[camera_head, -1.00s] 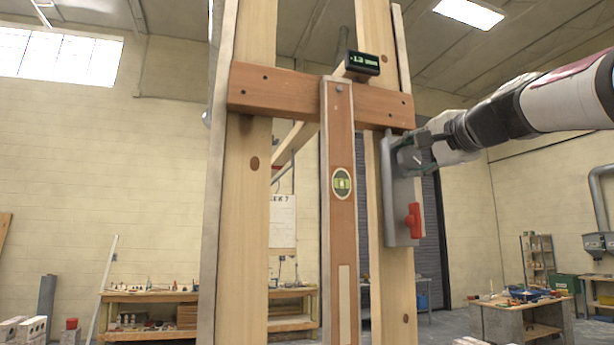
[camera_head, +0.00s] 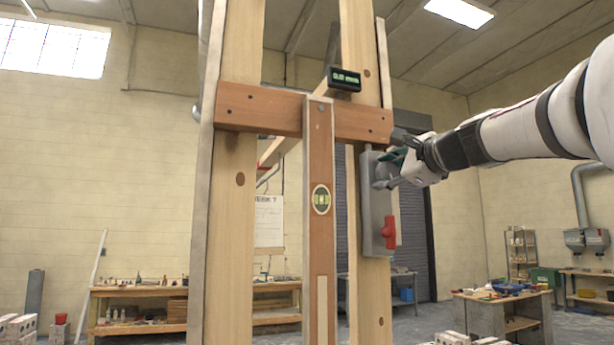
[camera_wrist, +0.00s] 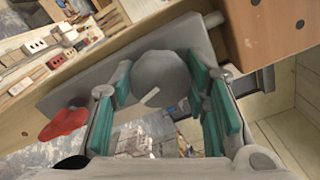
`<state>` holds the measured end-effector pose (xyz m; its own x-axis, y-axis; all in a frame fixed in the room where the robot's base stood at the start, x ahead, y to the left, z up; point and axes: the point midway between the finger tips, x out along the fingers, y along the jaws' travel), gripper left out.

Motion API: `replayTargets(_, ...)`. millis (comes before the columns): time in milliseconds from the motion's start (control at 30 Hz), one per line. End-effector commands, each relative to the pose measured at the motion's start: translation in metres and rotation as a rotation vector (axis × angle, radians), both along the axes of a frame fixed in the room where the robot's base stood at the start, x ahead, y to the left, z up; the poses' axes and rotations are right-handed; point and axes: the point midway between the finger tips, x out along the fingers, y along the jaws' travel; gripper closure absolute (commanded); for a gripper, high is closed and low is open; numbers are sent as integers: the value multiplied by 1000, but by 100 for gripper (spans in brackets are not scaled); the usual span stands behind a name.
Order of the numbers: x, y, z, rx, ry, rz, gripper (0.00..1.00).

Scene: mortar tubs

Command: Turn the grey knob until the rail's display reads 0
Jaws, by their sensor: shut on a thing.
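The grey knob (camera_wrist: 160,78) is a round disc with a white pointer mark, on a grey metal plate (camera_head: 375,215) fixed to the right post. My gripper (camera_wrist: 160,85) has its teal-padded fingers on both sides of the knob and is shut on it. In the head view my gripper (camera_head: 388,168) reaches in from the right and mostly hides the knob. The reddish wooden rail (camera_head: 260,108) crosses the two posts. Its display (camera_head: 345,79) is black with green characters that look like about 0.0 mm, but they are small and blurred.
A red handle (camera_head: 388,233) sits low on the same plate, below my gripper. A vertical board with a spirit level (camera_head: 320,199) hangs from the rail. Workbenches (camera_head: 135,310) stand far behind. The space right of the post is open.

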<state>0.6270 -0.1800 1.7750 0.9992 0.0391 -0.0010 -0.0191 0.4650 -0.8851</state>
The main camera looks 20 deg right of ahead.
Motion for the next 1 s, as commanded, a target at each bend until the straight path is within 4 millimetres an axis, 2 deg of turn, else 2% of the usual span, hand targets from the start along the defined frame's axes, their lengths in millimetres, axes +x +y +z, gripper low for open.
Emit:
replayTargets(467,0,-1,-1,18,3,-1,86)
replayTargets(500,0,-1,-2,17,3,-1,56)
replayTargets(600,0,-1,-1,17,3,-1,37)
replayTargets(867,0,0,-1,16,2,0,37)
replayTargets(1000,-6,-1,0,17,1,-1,37)
